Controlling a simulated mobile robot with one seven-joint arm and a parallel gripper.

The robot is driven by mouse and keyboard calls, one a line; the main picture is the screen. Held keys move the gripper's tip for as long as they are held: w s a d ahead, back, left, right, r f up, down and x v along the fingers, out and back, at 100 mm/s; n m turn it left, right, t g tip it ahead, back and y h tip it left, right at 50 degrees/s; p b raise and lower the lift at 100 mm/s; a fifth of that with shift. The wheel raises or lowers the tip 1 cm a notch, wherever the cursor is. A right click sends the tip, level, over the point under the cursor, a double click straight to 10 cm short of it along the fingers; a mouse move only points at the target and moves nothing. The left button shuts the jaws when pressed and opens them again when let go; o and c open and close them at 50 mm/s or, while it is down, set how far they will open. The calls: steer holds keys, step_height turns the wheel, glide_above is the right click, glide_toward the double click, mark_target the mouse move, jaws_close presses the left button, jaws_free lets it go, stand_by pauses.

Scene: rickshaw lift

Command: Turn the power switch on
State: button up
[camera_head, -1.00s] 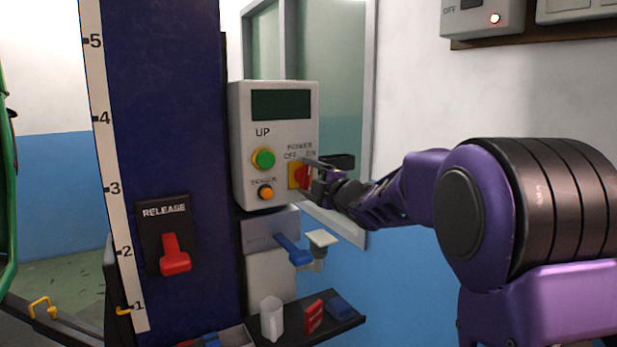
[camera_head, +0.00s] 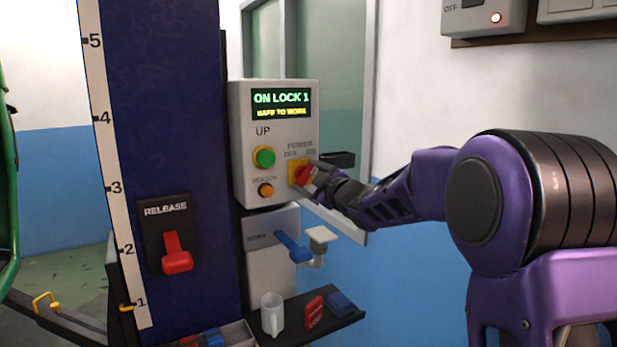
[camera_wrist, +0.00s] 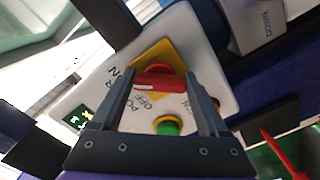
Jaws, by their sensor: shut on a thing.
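The power switch (camera_head: 303,174) is a red rotary knob on a yellow plate, at the lower right of the grey control box (camera_head: 243,140), under the labels POWER, OFF and ON. My gripper (camera_head: 312,181) is shut on the red knob, which sits tilted on its plate. In the wrist view, the red knob (camera_wrist: 158,78) lies between the two dark fingers (camera_wrist: 160,95), with the yellow plate behind it. The box's display (camera_head: 281,104) is lit and reads ON LOCK 1, SAFE TO WORK. The fingertips partly hide the knob in the head view.
A green button (camera_head: 263,158) and an orange button (camera_head: 265,190) are left of the knob. Below are a blue lever (camera_head: 292,247) and a shelf (camera_head: 345,320) with a mug (camera_head: 271,314). A red RELEASE lever (camera_head: 176,255) is on the blue column (camera_head: 165,110).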

stand_by(0.3)
steer(key=o, duration=1.2)
steer(key=shift+o, duration=0.2)
steer(key=b+v, duration=0.1)
steer(key=v, duration=1.6)
steer(key=shift+s+d, duration=0.15)
